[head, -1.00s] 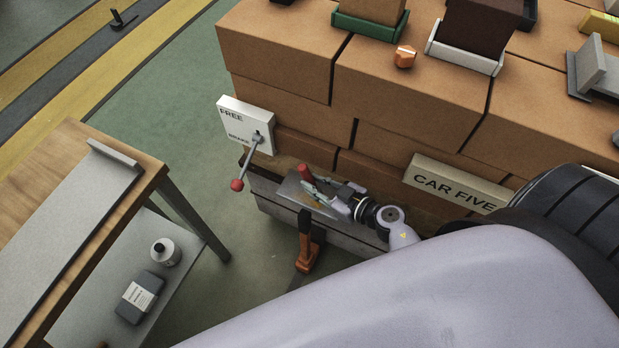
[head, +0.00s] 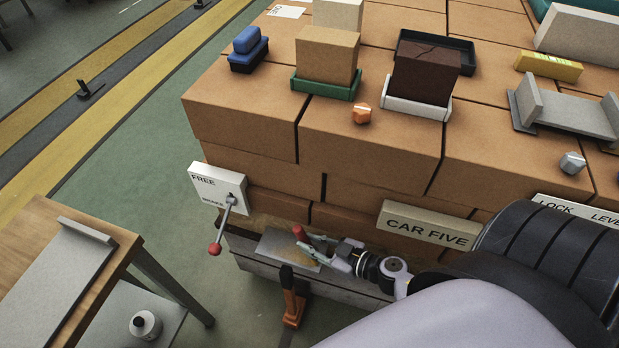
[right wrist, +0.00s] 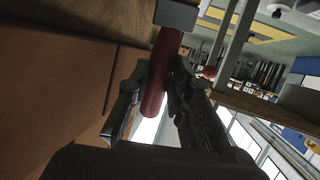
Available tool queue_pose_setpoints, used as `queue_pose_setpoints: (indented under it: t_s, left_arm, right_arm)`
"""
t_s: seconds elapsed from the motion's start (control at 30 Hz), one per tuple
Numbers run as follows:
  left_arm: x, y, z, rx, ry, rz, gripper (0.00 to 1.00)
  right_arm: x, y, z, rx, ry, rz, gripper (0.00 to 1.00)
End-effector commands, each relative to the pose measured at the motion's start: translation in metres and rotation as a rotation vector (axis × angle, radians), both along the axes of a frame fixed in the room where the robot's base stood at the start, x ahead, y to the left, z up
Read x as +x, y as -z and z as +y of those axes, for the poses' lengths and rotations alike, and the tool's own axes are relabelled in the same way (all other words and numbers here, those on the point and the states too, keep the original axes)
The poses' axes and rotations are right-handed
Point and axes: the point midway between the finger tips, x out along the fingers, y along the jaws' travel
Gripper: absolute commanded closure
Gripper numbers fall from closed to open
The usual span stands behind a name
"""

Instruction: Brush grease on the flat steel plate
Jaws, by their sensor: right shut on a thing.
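The flat steel plate (head: 274,245) lies on a grey ledge low on the side of the brick-stacked car in the head view. A yellowish-brown patch shows on its right part. My right gripper (head: 318,248) is over the plate's right side, shut on the brush's red handle (head: 299,233). In the right wrist view, the red handle (right wrist: 162,70) stands between the fingers (right wrist: 158,100), with a grey block (right wrist: 177,14) at its upper end. The bristles are hidden, so I cannot tell whether they touch the plate. My left gripper is not in view.
A lever with a red knob (head: 214,249) hangs left of the plate, below the FREE sign (head: 216,185). An orange-and-black piece (head: 291,303) sticks out below the plate. The CAR FIVE sign (head: 428,225) is above right. A wooden table (head: 118,244) stands left, with green floor between.

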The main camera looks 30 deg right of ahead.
Motion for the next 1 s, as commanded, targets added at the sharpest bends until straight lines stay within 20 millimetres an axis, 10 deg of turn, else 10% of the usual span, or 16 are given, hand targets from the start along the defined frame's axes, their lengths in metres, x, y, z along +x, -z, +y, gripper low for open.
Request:
queue_pose_setpoints:
  t_s: [1.0]
  left_arm:
    - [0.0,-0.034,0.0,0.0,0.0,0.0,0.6]
  right_arm:
    - [0.049,-0.002,0.033,0.0,0.0,-0.001,1.0]
